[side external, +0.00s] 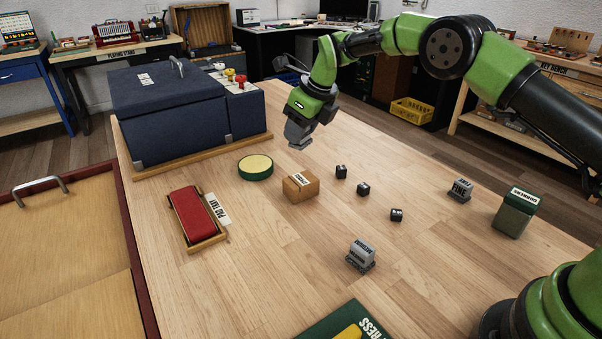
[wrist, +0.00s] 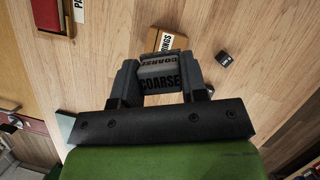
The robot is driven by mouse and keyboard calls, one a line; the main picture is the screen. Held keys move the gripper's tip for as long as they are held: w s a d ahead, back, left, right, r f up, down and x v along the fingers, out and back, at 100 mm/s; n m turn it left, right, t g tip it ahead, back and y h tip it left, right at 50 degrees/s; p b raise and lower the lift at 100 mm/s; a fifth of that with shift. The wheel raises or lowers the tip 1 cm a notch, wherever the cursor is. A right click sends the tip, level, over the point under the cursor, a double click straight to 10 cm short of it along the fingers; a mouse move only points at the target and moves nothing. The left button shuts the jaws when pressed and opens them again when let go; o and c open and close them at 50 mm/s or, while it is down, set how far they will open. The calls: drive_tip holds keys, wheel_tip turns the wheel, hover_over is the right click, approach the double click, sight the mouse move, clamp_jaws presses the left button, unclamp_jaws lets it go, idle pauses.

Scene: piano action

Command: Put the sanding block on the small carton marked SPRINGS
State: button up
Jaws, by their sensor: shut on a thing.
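My gripper (side external: 299,127) is shut on a grey sanding block (side external: 297,142) and holds it in the air above the table. In the wrist view the block (wrist: 160,81) reads COARSE and sits between the fingers (wrist: 160,84). The small brown carton (side external: 300,187) stands on the table below the gripper, with a white label on top. In the wrist view the carton (wrist: 153,40) shows just beyond the block, its label ending in INGS and partly hidden by the block. The block appears above the carton with a gap between them.
Several small dark cubes (side external: 363,189) lie right of the carton. A green round tin (side external: 255,167) and a red pad on a wooden tray (side external: 195,213) are to its left. Grey blocks (side external: 361,256), (side external: 459,190) and a green box (side external: 514,213) stand farther right. A blue case (side external: 170,115) is behind.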

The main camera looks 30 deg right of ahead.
wheel_tip(320, 180, down, 8)
drive_tip(key=shift+f, duration=0.25)
drive_tip(key=shift+f, duration=0.1)
drive_tip(key=o, duration=0.9)
drive_tip(key=v, duration=1.2)
drive_tip(key=shift+s, duration=0.1)
